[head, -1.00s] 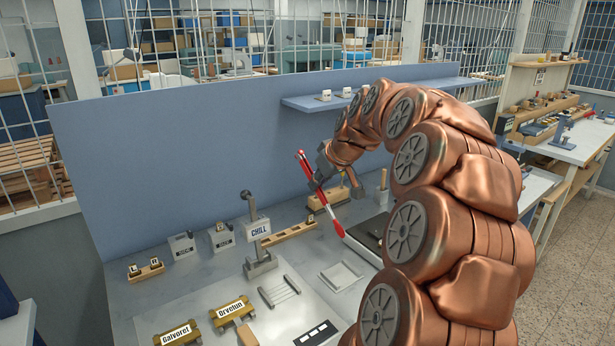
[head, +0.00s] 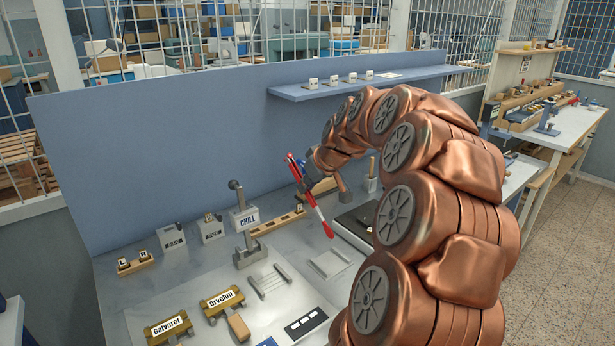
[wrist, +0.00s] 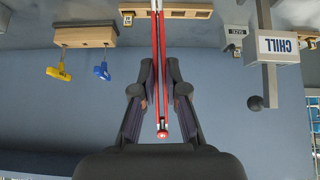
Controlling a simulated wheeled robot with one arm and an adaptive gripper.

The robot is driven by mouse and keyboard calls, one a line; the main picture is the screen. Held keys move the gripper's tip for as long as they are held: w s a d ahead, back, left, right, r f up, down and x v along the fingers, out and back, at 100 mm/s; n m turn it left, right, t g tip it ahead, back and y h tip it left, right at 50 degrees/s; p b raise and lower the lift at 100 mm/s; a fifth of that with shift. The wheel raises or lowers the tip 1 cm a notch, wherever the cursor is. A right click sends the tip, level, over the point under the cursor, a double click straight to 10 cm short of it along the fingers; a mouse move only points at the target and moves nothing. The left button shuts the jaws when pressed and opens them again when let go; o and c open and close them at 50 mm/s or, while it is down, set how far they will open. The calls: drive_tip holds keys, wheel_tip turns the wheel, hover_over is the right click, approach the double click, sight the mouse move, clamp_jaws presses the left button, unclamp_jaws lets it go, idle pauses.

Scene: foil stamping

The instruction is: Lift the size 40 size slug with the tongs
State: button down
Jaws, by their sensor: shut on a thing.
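The tongs (head: 312,205) are red, long and thin. My gripper (head: 308,180) is shut on them near their upper end and holds them tilted, lower tips down to the right, above the bench. In the wrist view the tongs (wrist: 160,50) run up the picture between my fingers (wrist: 160,78). A wooden rack (head: 265,229) with small slugs stands just left of the tongs, behind the press. I cannot read the slugs' sizes, so I cannot tell which is size 40. No slug shows clearly between the tips.
The press marked CHILL (head: 247,219) stands left of the tongs. A wooden block with two small slugs (head: 133,265) is at the far left. Orvelun (head: 222,298) and Galvoret (head: 170,325) pieces lie in front. A blue shelf (head: 300,90) crosses the panel behind my arm.

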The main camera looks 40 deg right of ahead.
drive_tip(key=shift+f, duration=2.4)
drive_tip(key=c, duration=1.4)
unclamp_jaws()
drive_tip(key=shift+r, duration=0.1)
wheel_tip(320, 180, up, 10)
hover_over(311, 197)
drive_tip(key=w, duration=0.2)
drive_tip(key=shift+s+d, duration=0.15)
drive_tip(key=shift+s, duration=0.05)
drive_tip(key=shift+s, duration=0.1)
